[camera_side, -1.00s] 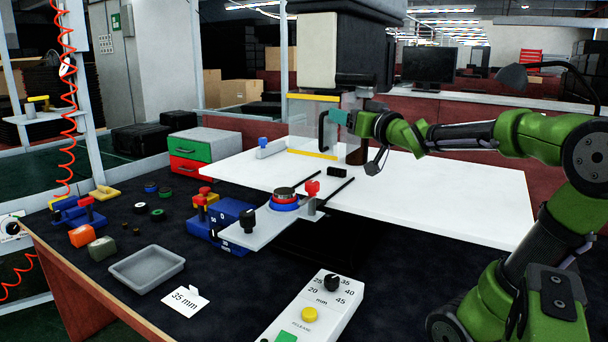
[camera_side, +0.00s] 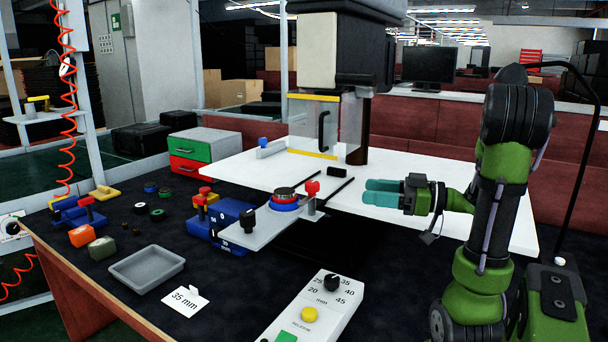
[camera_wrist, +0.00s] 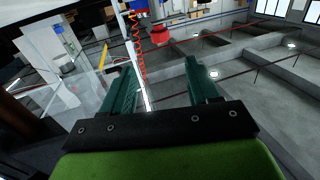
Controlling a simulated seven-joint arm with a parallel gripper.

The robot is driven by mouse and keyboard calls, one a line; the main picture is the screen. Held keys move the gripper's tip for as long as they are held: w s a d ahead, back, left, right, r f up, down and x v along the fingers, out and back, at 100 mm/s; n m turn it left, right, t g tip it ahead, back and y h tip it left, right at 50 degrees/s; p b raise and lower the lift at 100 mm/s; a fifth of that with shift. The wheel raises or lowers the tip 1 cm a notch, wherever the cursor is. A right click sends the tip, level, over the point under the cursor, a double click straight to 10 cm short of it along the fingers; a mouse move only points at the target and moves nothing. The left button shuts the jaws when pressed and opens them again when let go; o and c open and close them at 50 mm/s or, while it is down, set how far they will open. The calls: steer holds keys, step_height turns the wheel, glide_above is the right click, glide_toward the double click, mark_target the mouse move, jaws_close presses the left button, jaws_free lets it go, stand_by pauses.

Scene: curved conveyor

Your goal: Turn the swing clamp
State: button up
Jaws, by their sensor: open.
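The swing clamp, with a red knob (camera_side: 312,188) on a grey post, stands at the right part of the grey fixture plate (camera_side: 262,230). Beside it a round part (camera_side: 285,196) with a dark top and red and blue rings sits on the plate. My gripper (camera_side: 367,191) is level, to the right of the red knob and apart from it, with its teal fingers pointing left. In the wrist view the gripper (camera_wrist: 160,85) is open and empty. A red and blue object (camera_wrist: 160,35) shows beyond the fingers; I cannot tell whether it is the clamp.
A white table (camera_side: 450,215) lies behind and under my gripper. A press with a clear guard (camera_side: 315,125) stands behind the clamp. A control box (camera_side: 320,310) with knob and buttons is in front. A grey tray (camera_side: 147,268) and several small parts are at left.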

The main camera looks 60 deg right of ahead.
steer(key=x, duration=1.6)
steer(key=shift+w+a, duration=0.1)
steer(key=c, duration=1)
